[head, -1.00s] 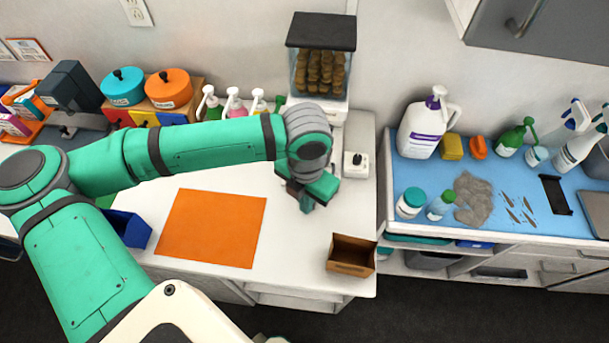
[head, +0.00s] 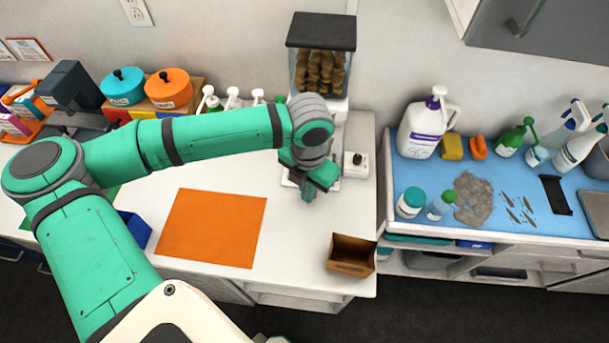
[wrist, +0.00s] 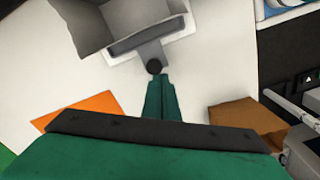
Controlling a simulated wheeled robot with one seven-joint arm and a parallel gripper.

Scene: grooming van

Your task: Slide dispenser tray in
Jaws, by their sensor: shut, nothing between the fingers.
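The dispenser (head: 320,68) stands at the back of the white counter, with a dark lid and a clear bin of brown pieces. Its white tray (head: 289,183) shows only in part below it; my arm hides the rest. In the wrist view, the tray (wrist: 186,28) has a grey front strip and a tab with a round black knob (wrist: 154,66). My gripper (head: 309,193) is low in front of the dispenser. In the wrist view my gripper (wrist: 158,84) is shut and empty, its tips at the near side of the knob; I cannot tell whether they touch.
A small white box with a black knob (head: 356,164) stands right of my gripper. An open brown box (head: 352,255) is near the counter's front right corner. An orange mat (head: 212,228) lies to the left. Pump bottles (head: 232,99) stand left of the dispenser.

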